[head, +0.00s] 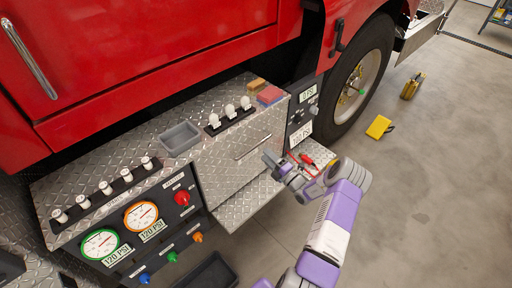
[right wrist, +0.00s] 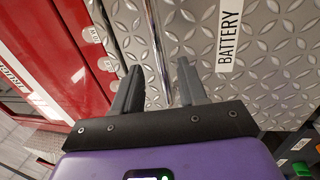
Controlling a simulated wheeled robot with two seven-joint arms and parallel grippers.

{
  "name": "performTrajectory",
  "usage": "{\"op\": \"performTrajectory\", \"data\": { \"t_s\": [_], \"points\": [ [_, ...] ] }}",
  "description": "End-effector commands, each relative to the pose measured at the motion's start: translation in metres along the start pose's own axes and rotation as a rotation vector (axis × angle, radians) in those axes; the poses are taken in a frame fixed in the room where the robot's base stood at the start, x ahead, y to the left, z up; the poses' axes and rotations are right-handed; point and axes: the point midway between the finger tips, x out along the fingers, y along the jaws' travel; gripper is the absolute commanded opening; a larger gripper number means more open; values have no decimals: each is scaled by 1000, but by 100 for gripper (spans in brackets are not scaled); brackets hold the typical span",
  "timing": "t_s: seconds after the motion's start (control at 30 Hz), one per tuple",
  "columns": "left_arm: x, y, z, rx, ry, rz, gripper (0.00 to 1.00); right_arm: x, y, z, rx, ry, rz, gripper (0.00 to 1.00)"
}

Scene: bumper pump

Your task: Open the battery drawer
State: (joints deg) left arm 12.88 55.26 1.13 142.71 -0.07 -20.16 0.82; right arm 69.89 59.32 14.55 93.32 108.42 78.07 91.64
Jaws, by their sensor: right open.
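The battery drawer (head: 222,172) has a diamond-plate metal front in the middle of the truck's bumper. It looks closed. Its thin bar handle (head: 254,147) runs across the front. In the right wrist view the handle (right wrist: 156,45) runs nearly upright in the picture, beside a white "BATTERY" label (right wrist: 230,36). My right gripper (head: 268,158) is at the right end of the handle. In the right wrist view my right gripper (right wrist: 159,78) is open, with the handle showing between its fingers; I cannot tell whether they touch it. My left gripper is not in view.
A gauge panel (head: 150,232) is left of the drawer and a smaller panel (head: 302,110) right. A grey bin (head: 180,137) and white bulbs (head: 230,110) stand on the bumper top. A diamond-plate step (head: 240,207) lies below. The floor at right is mostly clear.

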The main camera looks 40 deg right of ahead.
Motion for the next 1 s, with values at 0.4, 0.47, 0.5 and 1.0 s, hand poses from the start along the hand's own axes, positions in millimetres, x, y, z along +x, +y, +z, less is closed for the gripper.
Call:
{"op": "performTrajectory", "data": {
  "t_s": [0.4,0.47,0.5,1.0],
  "points": [
    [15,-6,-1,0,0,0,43,59,0,0,0,1,4,42],
    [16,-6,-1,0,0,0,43,65,0,0,0,1,3,42],
    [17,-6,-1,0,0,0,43,68,0,0,0,0,3,42],
    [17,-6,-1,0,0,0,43,74,1,0,1,0,1,20]
  ]
}}
